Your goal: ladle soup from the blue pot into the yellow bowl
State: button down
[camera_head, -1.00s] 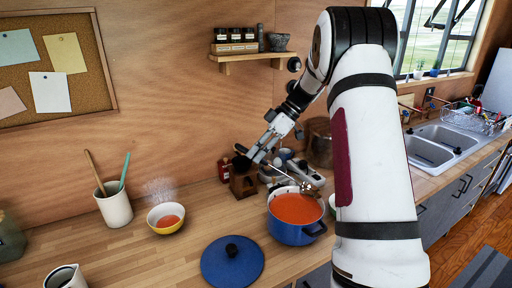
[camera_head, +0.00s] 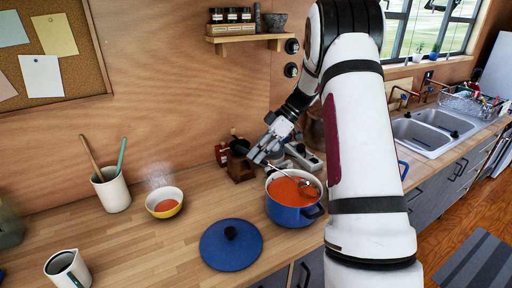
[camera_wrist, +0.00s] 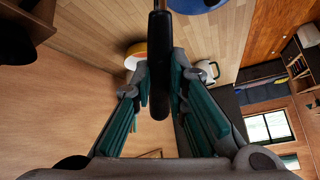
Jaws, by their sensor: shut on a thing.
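The blue pot (camera_head: 290,215) stands uncovered on the counter, filled with orange-red soup. My gripper (camera_head: 264,150) is behind and above the pot, shut on the ladle's handle. The ladle (camera_head: 307,187) slants down to the right, with its metal bowl at the soup surface inside the pot's right side. In the wrist view the dark ladle handle (camera_wrist: 159,70) runs between the fingers. The yellow bowl (camera_head: 164,210), white inside, stands left of the pot with some orange soup in it and steam above. It also shows in the wrist view (camera_wrist: 135,50).
The blue lid (camera_head: 231,250) lies on the counter in front, left of the pot. A utensil crock (camera_head: 112,190) stands left of the yellow bowl, and a white jug (camera_head: 68,270) stands front left. A grinder (camera_head: 239,165) stands behind. The counter between bowl and lid is clear.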

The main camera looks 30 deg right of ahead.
aim_at(241, 147)
jog(key=shift+s+d+f, duration=0.1)
jog(key=shift+d+f, duration=0.05)
jog(key=shift+f, duration=1.5)
jog(key=shift+w+a+f+g+h+b, duration=1)
jog(key=shift+w+a+f+h, duration=0.75)
jog(key=shift+f, duration=1.1)
jog(key=shift+s+a+r+p, duration=0.1)
jog(key=shift+a+r, duration=0.05)
jog(key=shift+r, duration=1.65)
jog(key=shift+s+a+r+p, duration=0.1)
jog(key=shift+a+r, duration=0.05)
jog(key=shift+r, duration=1.65)
jog(key=shift+s+a+r+p, duration=0.1)
jog(key=shift+a+r, duration=0.05)
jog(key=shift+r, duration=1.65)
